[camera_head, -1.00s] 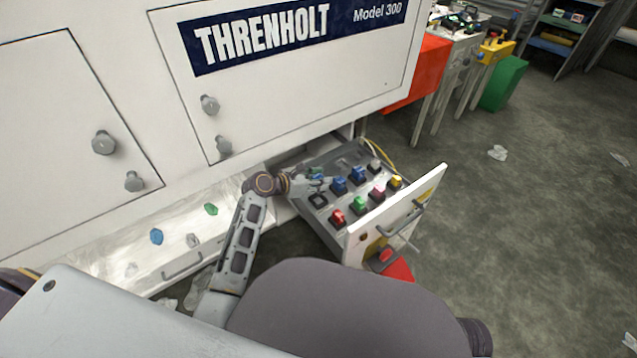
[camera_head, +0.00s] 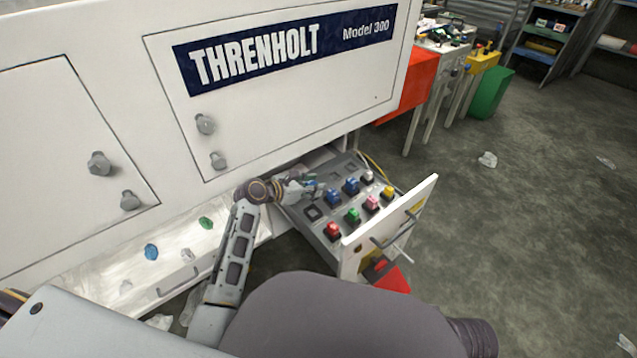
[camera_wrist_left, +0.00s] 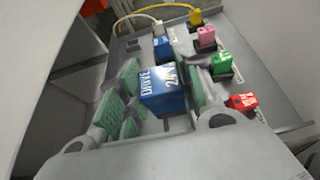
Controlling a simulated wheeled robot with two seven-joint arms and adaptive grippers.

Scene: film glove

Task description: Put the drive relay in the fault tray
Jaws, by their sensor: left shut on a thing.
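The drive relay is a blue block lettered "DRIVE 24V" (camera_wrist_left: 160,92) in the left wrist view. My left gripper (camera_wrist_left: 155,88) is shut on it, with a green pad on each side. In the head view, my left gripper (camera_head: 314,187) reaches over the open drawer (camera_head: 327,240) from the left, by a blue block (camera_head: 334,197) that seems to be this relay. I cannot tell whether its base is clear of its socket. No tray marked as the fault tray can be made out. My right gripper is not in view.
Red (camera_head: 332,230), green (camera_head: 353,215), pink (camera_head: 372,203) and yellow (camera_head: 387,192) relays, plus another blue one (camera_head: 352,186), stand in the drawer. A red object (camera_head: 392,279) shows below the drawer front.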

